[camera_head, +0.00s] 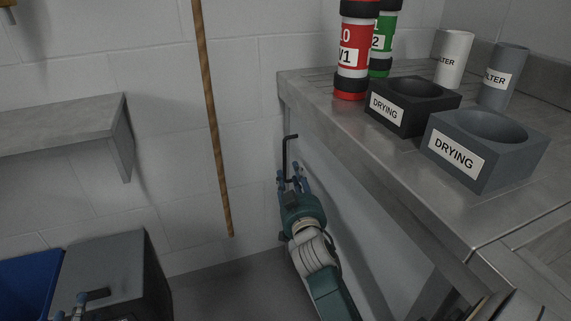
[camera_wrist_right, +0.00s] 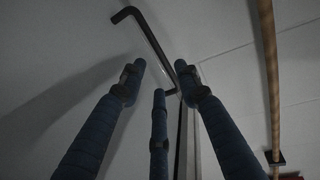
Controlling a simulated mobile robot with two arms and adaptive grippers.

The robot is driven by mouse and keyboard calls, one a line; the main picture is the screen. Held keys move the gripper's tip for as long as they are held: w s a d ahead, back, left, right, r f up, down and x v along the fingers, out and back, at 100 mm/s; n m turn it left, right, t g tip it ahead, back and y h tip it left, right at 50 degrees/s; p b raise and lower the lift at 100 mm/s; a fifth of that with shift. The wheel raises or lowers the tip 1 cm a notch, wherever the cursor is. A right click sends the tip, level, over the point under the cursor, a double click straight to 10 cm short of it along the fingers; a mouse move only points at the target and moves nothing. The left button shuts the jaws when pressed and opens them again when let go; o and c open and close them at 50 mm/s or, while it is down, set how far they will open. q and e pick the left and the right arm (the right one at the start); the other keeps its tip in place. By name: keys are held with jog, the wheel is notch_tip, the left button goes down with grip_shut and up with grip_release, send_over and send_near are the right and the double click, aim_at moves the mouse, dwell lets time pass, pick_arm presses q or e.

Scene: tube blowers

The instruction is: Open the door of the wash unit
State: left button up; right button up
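The wash unit's door (camera_head: 345,190) appears to be the pale panel below the steel counter, with a black bent bar handle (camera_head: 286,150) at its far end. The handle also shows in the right wrist view (camera_wrist_right: 152,38), beyond my fingertips. My right gripper (camera_head: 290,178) is just below the handle with its fingers spread; in the right wrist view (camera_wrist_right: 160,75) they are apart and empty. Whether a finger touches the handle is unclear. The door looks shut. My left gripper (camera_head: 73,306) is low at the left, its fingers apart with nothing seen between them.
On the steel counter (camera_head: 310,88) stand a red tube (camera_head: 355,50), a green tube (camera_head: 384,40), two drying blocks (camera_head: 411,125) (camera_head: 510,172) and two filter cylinders (camera_head: 454,60) (camera_head: 495,95). A wooden stick (camera_head: 208,100) hangs by the wall. A shelf (camera_head: 65,125) and blue bin (camera_head: 28,290) are left.

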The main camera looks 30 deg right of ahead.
pick_arm(q)
notch_tip(320, 180, up, 10)
jog(key=d+t+h+b, duration=0.1)
jog(key=t, duration=0.3)
jog(key=shift+s+t+b, duration=0.3)
jog(key=shift+t+b, duration=0.05)
jog(key=shift+t, duration=0.05)
pick_arm(e)
jog(key=shift+x, duration=4.45)
pick_arm(q)
jog(key=shift+d, duration=0.1)
pick_arm(e)
jog(key=shift+f, duration=0.1)
grip_shut()
